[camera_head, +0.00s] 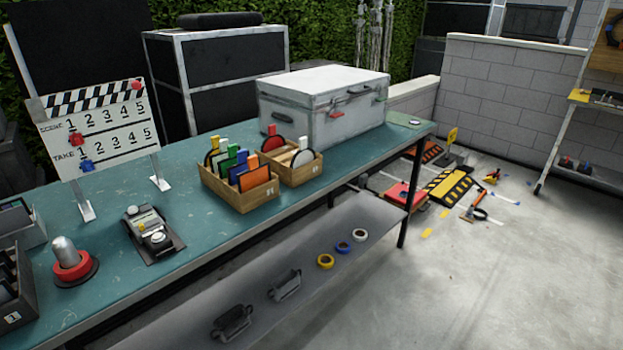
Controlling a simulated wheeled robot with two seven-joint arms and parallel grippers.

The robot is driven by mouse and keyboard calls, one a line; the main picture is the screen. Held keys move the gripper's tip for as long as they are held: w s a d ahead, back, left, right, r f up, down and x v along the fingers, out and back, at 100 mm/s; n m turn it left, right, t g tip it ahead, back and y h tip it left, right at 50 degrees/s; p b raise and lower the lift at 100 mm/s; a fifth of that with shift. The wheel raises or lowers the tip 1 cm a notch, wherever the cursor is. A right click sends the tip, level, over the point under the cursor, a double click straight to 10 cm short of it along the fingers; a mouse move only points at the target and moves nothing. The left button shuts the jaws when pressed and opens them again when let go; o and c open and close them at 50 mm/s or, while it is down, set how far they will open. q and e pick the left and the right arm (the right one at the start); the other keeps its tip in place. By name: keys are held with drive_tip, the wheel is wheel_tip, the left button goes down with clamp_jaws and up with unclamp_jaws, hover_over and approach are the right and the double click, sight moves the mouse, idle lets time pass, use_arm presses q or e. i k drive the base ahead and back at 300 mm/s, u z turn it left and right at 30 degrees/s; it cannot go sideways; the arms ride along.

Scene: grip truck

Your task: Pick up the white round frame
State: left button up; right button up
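A white round frame (302,158) stands upright in the small right-hand wooden box (301,178) on the teal workbench (190,199). Its top tab is white and its lower part is hidden by the box wall. Neither of my grippers is in view.
A left-hand wooden box (239,195) holds several coloured frames and touches or nearly touches the right-hand one. A silver case (345,115) stands close behind. A clapperboard (99,130) stands at left. Tape rolls, including a white one (360,236), lie on the lower shelf.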

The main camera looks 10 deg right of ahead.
sight(305, 154)
drive_tip(key=u, duration=0.2)
drive_tip(key=k, duration=0.4)
drive_tip(key=z, duration=1.05)
drive_tip(key=i, duration=1.05)
drive_tip(key=u, duration=0.85)
drive_tip(key=i, duration=0.75)
drive_tip(key=u, duration=0.9)
